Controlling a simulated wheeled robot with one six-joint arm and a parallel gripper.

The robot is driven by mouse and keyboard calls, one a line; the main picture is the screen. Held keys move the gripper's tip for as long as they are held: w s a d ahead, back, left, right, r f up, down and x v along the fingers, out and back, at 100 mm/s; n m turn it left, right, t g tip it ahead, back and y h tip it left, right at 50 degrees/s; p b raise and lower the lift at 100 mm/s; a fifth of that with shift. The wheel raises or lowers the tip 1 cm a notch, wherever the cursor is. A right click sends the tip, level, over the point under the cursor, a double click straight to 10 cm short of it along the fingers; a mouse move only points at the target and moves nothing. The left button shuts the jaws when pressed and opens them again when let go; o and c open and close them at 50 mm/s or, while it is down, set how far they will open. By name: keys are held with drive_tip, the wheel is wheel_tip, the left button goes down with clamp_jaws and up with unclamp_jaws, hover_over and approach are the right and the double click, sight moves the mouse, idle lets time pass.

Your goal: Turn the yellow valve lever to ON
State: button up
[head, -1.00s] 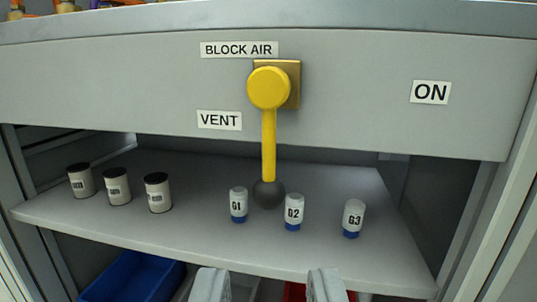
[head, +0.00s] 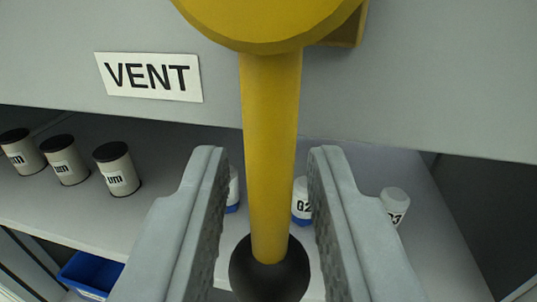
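The yellow valve lever (head: 270,150) hangs straight down from its round yellow hub (head: 270,18) on the grey panel. A dark ball knob (head: 268,270) is at its lower end. My gripper (head: 268,165) is open, with one grey finger on each side of the lever. Gaps show between both fingers and the lever. The VENT label (head: 148,77) is on the panel to the left of the lever. The ON label is outside the present view.
A shelf (head: 75,208) lies behind and below the lever. Several dark-lidded cans, one of them a can (head: 117,168), stand on its left. A blue bin (head: 90,275) is lower left.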

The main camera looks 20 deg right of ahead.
sight(516, 10)
drive_tip(key=shift+c, duration=0.5)
clamp_jaws()
drive_tip(key=shift+s+d, duration=0.1)
drive_tip(key=shift+d, duration=0.05)
drive_tip(key=d+n, duration=0.1)
drive_tip(key=n, duration=0.1)
drive_tip(key=s+d+r+n+g, duration=0.1)
drive_tip(key=n, duration=0.2)
drive_tip(key=s+d+n, duration=0.1)
drive_tip(key=n, duration=0.1)
drive_tip(key=shift+r+n+g, duration=0.3)
drive_tip(key=shift+r, duration=0.05)
drive_tip(key=r+n, duration=0.1)
drive_tip(key=n, duration=0.1)
drive_tip(key=s+d+r+n+g, duration=0.1)
drive_tip(key=n, duration=0.1)
drive_tip(key=shift+d+h, duration=0.1)
drive_tip(key=shift+h, duration=0.3)
drive_tip(key=shift+s+d+r+n+g+h, duration=0.2)
drive_tip(key=shift+r+n, duration=0.4)
drive_tip(key=shift+n, duration=0.4)
drive_tip(key=shift+w+d+r+n+g+h, duration=0.1)
drive_tip(key=shift+r+n+g+h, duration=0.2)
drive_tip(key=shift+r+n, duration=0.5)
drive_tip(key=shift+f+n, duration=0.15)
drive_tip(key=shift+n, duration=0.15)
